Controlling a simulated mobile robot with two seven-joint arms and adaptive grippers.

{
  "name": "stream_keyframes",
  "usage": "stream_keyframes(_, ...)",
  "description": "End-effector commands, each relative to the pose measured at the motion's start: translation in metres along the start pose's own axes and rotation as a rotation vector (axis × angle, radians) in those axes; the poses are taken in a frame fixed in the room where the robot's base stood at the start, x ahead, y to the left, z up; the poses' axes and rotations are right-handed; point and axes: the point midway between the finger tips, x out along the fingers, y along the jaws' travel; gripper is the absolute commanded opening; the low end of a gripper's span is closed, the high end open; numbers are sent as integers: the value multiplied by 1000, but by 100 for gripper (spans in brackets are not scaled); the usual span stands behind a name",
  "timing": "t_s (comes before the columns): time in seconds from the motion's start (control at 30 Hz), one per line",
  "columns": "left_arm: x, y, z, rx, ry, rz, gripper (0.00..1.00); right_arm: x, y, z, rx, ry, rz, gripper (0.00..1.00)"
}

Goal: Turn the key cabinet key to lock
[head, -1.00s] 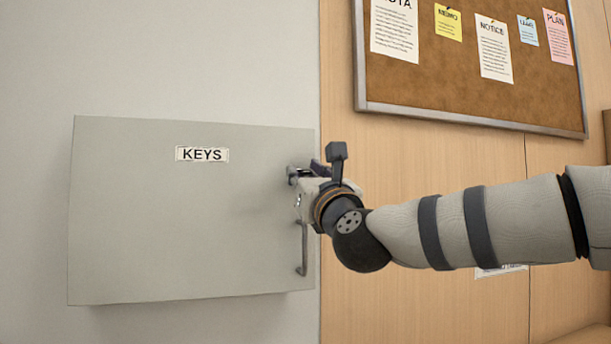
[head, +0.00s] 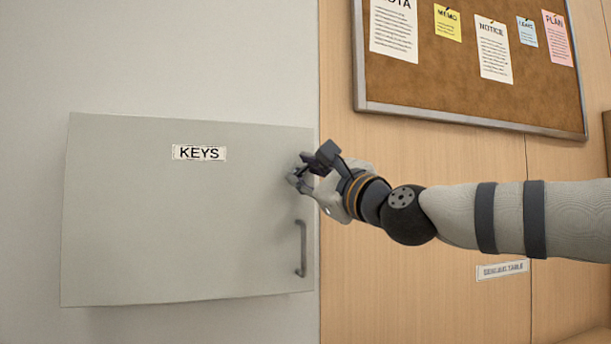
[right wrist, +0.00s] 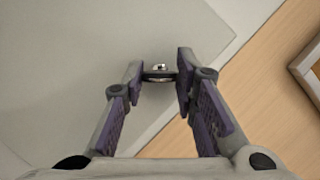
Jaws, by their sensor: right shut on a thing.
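The grey key cabinet (head: 150,220) with a KEYS label (head: 199,153) hangs on the wall, its front face toward me. My right gripper (head: 299,176) is at the upper right of that face, above the bar handle (head: 302,248). In the right wrist view, my right gripper (right wrist: 160,78) is shut on the small dark key (right wrist: 158,76), with a fingertip on each side. A bit of shiny metal lock (right wrist: 159,67) shows just beyond the key. The fingers hide the key in the head view. My left gripper is not in view.
A cork notice board (head: 400,75) with several papers is on the wood panel at the upper right. A small sign (head: 502,270) is below my right arm. The wall left of and above the cabinet is clear.

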Motion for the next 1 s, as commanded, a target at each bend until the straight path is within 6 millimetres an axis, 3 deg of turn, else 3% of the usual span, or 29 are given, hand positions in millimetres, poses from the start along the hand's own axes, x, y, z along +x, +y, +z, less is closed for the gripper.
stream_keyframes(0.6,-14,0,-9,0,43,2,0,0,-4,3,-522,0,213,0)
stream_keyframes(1.0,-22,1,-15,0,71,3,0,0,-4,3,-728,0,300,0)
